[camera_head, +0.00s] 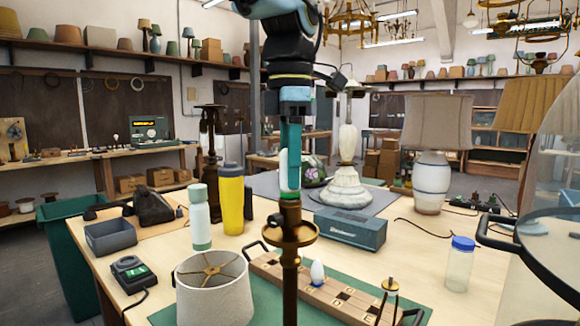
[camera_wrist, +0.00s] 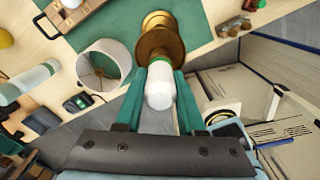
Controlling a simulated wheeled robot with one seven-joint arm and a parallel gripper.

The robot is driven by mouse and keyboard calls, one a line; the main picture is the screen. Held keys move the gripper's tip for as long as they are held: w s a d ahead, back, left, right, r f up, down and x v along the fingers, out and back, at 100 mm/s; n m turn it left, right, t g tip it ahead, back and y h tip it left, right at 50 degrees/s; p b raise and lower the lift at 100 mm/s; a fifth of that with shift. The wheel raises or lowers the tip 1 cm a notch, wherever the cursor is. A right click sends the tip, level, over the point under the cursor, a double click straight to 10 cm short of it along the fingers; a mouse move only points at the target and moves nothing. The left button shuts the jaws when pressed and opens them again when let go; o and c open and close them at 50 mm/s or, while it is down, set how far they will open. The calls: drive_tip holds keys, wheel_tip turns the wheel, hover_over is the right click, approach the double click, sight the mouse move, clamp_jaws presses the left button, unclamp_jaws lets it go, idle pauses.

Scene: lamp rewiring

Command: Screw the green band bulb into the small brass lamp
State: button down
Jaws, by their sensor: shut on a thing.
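My gripper (camera_head: 289,184) points straight down over the brass lamp (camera_head: 290,232), which stands upright at the front of the table. Its teal fingers are shut on a white bulb (camera_head: 283,171), seen partly behind a finger. In the wrist view the bulb (camera_wrist: 160,88) lies between the fingers (camera_wrist: 159,78), with a green band at its lamp end. That end is in line with the top of the brass lamp (camera_wrist: 157,40) and looks to meet it. How deep it sits in the socket is hidden.
A wooden bulb rack (camera_head: 340,300) with a white bulb is close behind the lamp. A white shade (camera_head: 213,290) stands to the left, with a yellow bottle (camera_head: 231,200) behind. A blue-lidded jar (camera_head: 459,265) and a large glass-like object (camera_head: 550,180) are to the right.

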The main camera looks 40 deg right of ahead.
drive_tip(key=m+p, duration=0.1)
drive_tip(key=m, duration=0.3)
drive_tip(key=shift+r, duration=0.15)
drive_tip(key=m, duration=0.3)
drive_tip(key=shift+p, duration=0.35)
drive_tip(key=shift+m+p, duration=0.45)
drive_tip(key=shift+m, duration=0.75)
drive_tip(key=m+p, duration=0.1)
drive_tip(key=m, duration=0.5)
drive_tip(key=m+p, duration=0.1)
drive_tip(key=m, duration=0.2)
drive_tip(key=m+p, duration=0.1)
drive_tip(key=m, duration=0.4)
